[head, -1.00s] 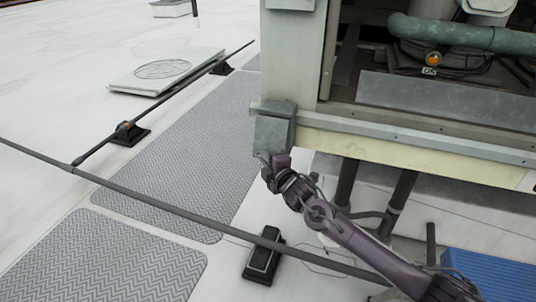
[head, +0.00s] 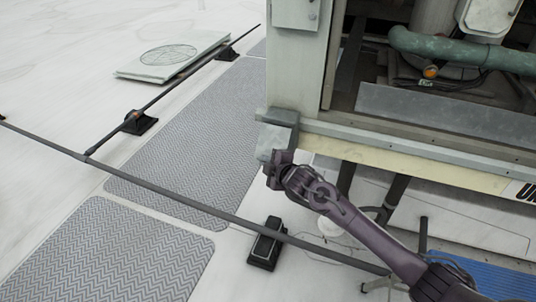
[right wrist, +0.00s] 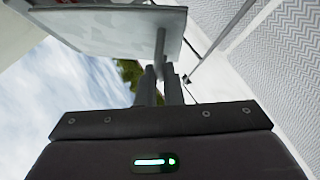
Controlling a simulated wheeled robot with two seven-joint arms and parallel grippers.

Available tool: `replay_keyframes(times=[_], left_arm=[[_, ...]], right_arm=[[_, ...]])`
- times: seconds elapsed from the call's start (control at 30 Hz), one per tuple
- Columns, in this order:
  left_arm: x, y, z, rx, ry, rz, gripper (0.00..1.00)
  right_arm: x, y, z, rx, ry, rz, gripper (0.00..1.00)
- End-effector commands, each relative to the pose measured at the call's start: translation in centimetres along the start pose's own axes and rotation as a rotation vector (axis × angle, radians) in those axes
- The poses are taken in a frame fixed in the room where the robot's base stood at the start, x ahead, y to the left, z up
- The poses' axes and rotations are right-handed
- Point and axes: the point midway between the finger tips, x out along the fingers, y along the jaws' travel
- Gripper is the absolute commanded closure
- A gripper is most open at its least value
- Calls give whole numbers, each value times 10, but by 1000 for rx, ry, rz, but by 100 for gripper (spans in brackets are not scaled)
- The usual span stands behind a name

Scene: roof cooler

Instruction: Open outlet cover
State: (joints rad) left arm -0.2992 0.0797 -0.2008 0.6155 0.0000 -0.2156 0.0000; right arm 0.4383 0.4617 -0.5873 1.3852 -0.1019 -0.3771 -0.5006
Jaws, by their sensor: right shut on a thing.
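The outlet cover (head: 271,143) is a grey metal flap on the small box at the cooler's lower front corner. In the head view my right gripper (head: 273,166) is at the cover's lower edge and partly hides it. In the right wrist view the cover (right wrist: 105,30) is a pale flat plate across the top, tilted. A thin tab stands down from it, and my right gripper's dark fingers (right wrist: 160,85) are shut on that tab. The inside of the box is hidden. My left gripper is out of view.
A dark pipe (head: 180,204) on black support blocks (head: 266,243) runs low across the roof. Grey walkway mats (head: 195,140) lie beside the cooler (head: 298,75). Pipes fill its open bay. The cooler's legs (head: 396,190) stand behind my right arm.

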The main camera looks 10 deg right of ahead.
Motion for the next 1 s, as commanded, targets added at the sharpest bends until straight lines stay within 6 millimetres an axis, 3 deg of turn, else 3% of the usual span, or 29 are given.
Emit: replay_keyframes(times=[0.03, 0.5, 0.7, 1.0], left_arm=[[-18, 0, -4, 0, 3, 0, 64], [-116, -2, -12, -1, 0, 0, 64], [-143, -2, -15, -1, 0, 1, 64], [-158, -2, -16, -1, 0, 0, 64]], right_arm=[[-6, 9, -5, 19, -2, -21, 100], [-33, 48, -32, 288, 0, -287, 100], [-40, 68, -40, 422, 1, -419, 100], [-46, 94, -46, 596, 3, -592, 100]])
